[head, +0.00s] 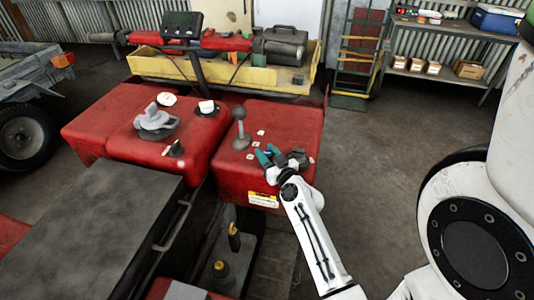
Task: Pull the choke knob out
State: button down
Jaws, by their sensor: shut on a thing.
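My gripper (268,156) is at the right red body panel (228,172) of the quad, its teal fingertips low over the panel's top, to the right of and nearer than the grey ball-topped lever (239,128). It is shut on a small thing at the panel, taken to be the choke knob. The fingers hide that knob, so how far out it stands cannot be told. Small white labels (250,157) lie on the panel around the lever and fingers.
A grey cap (156,121), a small black knob (175,149) and a white-topped control (208,107) are on the left red panel. The handlebar post rises behind. The black seat (100,215) lies front left. Open floor (385,160) is to the right.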

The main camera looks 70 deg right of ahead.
aim_at(267, 153)
jog(key=shift+r+p, duration=0.9)
jog(key=shift+r, duration=0.55)
jog(key=c, duration=0.8)
grip_release()
